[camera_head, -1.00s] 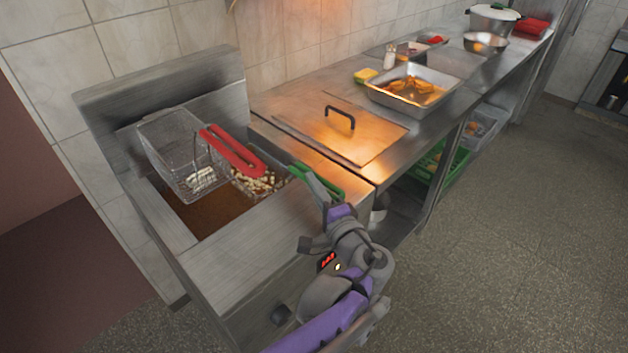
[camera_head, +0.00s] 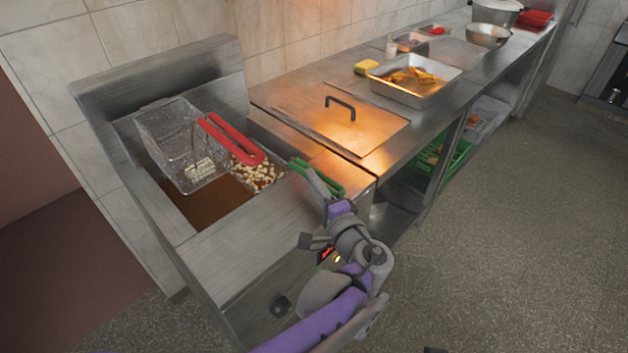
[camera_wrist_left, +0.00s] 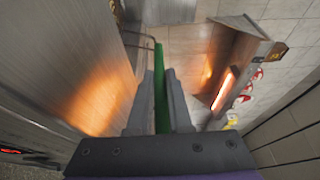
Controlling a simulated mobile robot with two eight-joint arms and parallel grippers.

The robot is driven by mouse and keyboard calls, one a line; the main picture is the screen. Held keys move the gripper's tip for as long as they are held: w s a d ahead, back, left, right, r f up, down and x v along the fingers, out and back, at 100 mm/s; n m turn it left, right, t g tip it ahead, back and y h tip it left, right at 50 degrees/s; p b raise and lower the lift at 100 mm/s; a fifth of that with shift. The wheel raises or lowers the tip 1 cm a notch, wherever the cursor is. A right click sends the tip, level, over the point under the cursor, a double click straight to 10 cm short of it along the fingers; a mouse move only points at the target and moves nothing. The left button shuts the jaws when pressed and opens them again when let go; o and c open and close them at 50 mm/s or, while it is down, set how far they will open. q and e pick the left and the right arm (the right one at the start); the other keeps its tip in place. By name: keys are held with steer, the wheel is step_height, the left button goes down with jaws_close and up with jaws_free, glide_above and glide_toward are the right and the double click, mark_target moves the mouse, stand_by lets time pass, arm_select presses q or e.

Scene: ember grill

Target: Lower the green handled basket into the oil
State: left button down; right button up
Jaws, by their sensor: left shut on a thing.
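The green handled basket (camera_head: 270,187) holds pale cut pieces and sits at the right side of the fryer well, beside the red handled basket (camera_head: 170,135). Its green handle (camera_head: 331,186) reaches right over the fryer's edge. My left gripper (camera_head: 316,183) is shut on this handle; in the left wrist view the green handle (camera_wrist_left: 159,75) runs between the two fingers. Brown oil (camera_head: 210,206) shows in the well below the baskets. How deep the green handled basket's bottom sits is hidden. My right gripper is not in view.
The red handle (camera_head: 230,139) lies close to the pale pieces. A flat steel lid (camera_head: 335,128) with a black handle covers the counter right of the fryer. A steel tray (camera_head: 415,92) of fried food and a yellow sponge (camera_head: 367,67) stand farther back. Floor to the right is clear.

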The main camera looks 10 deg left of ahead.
arm_select(q)
steer(key=shift+f, duration=0.2)
steer(key=c, duration=0.8)
jaws_free()
steer(key=shift+o, duration=0.2)
